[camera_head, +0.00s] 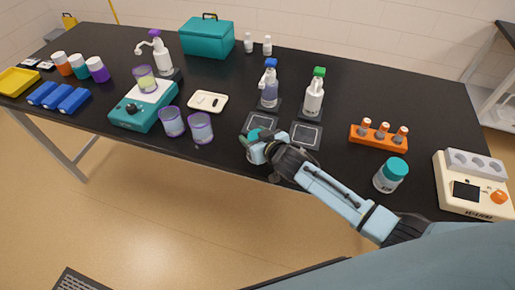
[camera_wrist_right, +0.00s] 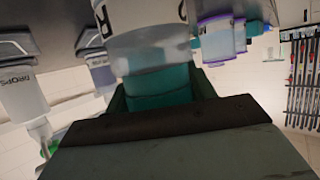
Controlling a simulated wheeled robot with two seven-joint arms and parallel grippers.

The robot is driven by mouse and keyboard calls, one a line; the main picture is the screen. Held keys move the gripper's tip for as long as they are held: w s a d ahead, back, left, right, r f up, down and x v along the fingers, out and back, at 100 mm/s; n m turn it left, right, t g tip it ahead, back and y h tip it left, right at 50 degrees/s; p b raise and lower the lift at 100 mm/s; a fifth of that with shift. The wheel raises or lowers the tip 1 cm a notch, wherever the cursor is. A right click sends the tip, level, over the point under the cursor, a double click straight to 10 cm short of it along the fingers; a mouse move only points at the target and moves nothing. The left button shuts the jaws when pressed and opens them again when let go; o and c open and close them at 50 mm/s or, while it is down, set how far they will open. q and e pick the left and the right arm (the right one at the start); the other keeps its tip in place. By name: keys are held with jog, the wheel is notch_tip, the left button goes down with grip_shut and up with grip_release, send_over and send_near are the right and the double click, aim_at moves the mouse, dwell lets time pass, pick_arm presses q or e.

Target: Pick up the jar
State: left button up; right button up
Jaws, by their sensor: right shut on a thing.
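My right gripper (camera_head: 257,146) is shut at the front edge of the black table, just in front of two dark square pads. It holds a jar with a teal lid. Another teal-lidded jar (camera_head: 389,176) stands upright at the right front of the table. My left gripper is not in view.
Two pump bottles (camera_head: 268,88) (camera_head: 314,97) stand behind the pads. Purple-rimmed cups (camera_head: 201,128) are to the left, beside a teal scale (camera_head: 140,106). An orange rack (camera_head: 378,138) with small vials and a cream device (camera_head: 470,186) are to the right.

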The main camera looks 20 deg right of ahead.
notch_tip(320, 180, up, 9)
jog(key=shift+r+p, duration=0.15)
jog(key=shift+p, duration=0.55)
notch_tip(320, 180, up, 6)
jog(key=p, duration=0.5)
